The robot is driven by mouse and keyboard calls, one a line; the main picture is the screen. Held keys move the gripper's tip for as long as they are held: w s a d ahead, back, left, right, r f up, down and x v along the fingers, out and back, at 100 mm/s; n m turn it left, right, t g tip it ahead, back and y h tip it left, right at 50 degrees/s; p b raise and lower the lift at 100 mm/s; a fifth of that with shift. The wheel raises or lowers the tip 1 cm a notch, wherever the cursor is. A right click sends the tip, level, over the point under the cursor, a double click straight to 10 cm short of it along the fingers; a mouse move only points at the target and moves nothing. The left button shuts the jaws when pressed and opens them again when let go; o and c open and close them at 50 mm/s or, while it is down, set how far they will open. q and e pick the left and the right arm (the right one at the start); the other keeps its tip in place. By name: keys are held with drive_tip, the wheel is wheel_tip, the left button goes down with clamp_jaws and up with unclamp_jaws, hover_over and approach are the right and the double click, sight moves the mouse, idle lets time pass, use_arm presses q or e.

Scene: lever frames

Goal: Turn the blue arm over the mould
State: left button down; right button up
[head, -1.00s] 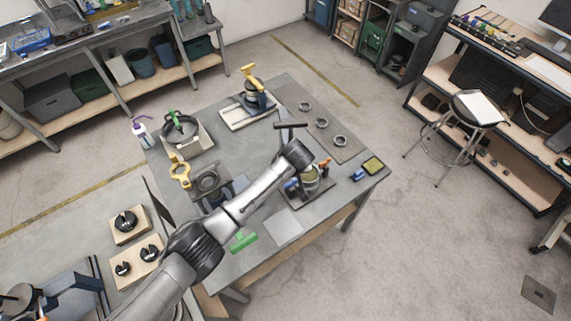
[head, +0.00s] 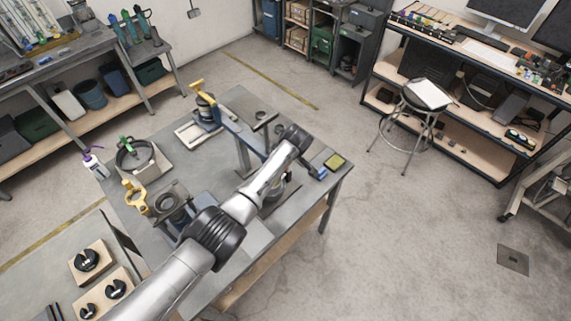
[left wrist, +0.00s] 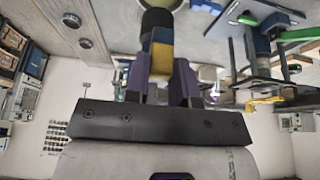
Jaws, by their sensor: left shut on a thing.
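In the head view the blue arm (head: 229,121) runs from a yellow-topped stand (head: 199,99) down and right toward my left wrist. My left arm comes in from the lower left and covers part of this area; my gripper fingers cannot be made out there. In the left wrist view the purple fingers of my left gripper (left wrist: 160,70) are shut on a blue and yellow piece (left wrist: 160,56) with a black part beyond it. I cannot tell for sure which station is the mould; a black square plate with a round ring (head: 172,203) stands left of my arm. My right gripper is not in view.
A round pan with a green handle (head: 136,155) and a yellow ring piece (head: 134,198) stand on the table's left side. A yellow and blue pad (head: 334,162) lies near the right corner. A stool (head: 427,97) stands on open floor.

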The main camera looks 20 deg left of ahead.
use_arm(q)
drive_tip(key=shift+a+f, duration=0.1)
drive_tip(key=shift+f, duration=0.1)
drive_tip(key=c, duration=1.4)
unclamp_jaws()
drive_tip(key=shift+o, duration=1.1)
drive_tip(key=shift+w+r, duration=0.15)
drive_tip(key=shift+w, duration=0.05)
drive_tip(key=shift+o, duration=1.1)
drive_tip(key=shift+r, duration=0.15)
